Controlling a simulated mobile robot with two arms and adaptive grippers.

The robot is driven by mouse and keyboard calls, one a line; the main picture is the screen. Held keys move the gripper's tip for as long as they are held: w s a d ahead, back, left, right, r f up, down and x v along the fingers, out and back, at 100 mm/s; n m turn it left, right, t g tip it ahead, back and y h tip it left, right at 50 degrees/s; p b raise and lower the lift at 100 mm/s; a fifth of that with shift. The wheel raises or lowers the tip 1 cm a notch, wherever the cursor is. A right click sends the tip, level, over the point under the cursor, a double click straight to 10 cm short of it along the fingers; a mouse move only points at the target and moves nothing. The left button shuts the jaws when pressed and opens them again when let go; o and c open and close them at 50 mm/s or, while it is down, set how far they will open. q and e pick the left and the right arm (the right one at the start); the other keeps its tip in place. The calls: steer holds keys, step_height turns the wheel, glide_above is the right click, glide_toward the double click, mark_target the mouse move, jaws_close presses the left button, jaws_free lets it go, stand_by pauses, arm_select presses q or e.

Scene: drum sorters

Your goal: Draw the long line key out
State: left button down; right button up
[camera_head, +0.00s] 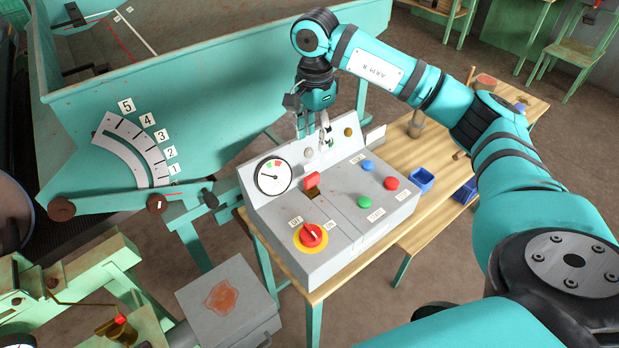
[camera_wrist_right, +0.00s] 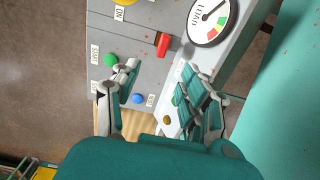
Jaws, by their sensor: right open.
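The grey control box (camera_head: 350,215) stands on a wooden table. A red handle (camera_head: 312,180) sits at a brown slot in its top, below the gauge; it also shows in the right wrist view (camera_wrist_right: 163,45). I cannot tell whether this is the line key, and no other key is clear. A red rotary switch (camera_head: 312,235) is at the front on a yellow ring. My right gripper (camera_head: 313,134) hangs over the back of the box, pointing down, open and empty. In the right wrist view its spread fingers (camera_wrist_right: 158,78) are apart from the red handle. My left gripper is out of view.
The load gauge (camera_head: 273,177) is on the upright back panel. Green (camera_head: 364,202), blue (camera_head: 367,166) and red (camera_head: 391,183) buttons are on top. A blue bin (camera_head: 421,180) stands right of the box. A teal machine hopper (camera_head: 210,90) rises behind, left.

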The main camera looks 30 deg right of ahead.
mark_target(312, 175)
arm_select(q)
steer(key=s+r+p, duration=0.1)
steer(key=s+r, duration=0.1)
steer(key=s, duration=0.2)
arm_select(e)
step_height(312, 175, down, 4)
steer(key=shift+r, duration=0.1)
step_height(312, 175, down, 2)
steer(key=shift+w+f+p, duration=0.1)
steer(key=shift+w+p, duration=0.05)
steer(key=shift+p, duration=0.15)
step_height(312, 175, down, 2)
steer(key=shift+w+f+p, duration=0.1)
steer(key=shift+f+p, duration=0.1)
steer(key=shift+p, duration=0.1)
steer(key=shift+f, duration=0.2)
step_height(312, 175, down, 4)
steer(key=p, duration=0.2)
steer(key=shift+w+a+r+p, duration=0.1)
steer(key=shift+a+r+p, duration=0.05)
steer(key=shift+p, duration=0.15)
steer(key=shift+f, duration=0.6)
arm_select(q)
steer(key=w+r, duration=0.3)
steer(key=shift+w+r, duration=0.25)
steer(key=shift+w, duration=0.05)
arm_select(e)
jaws_close()
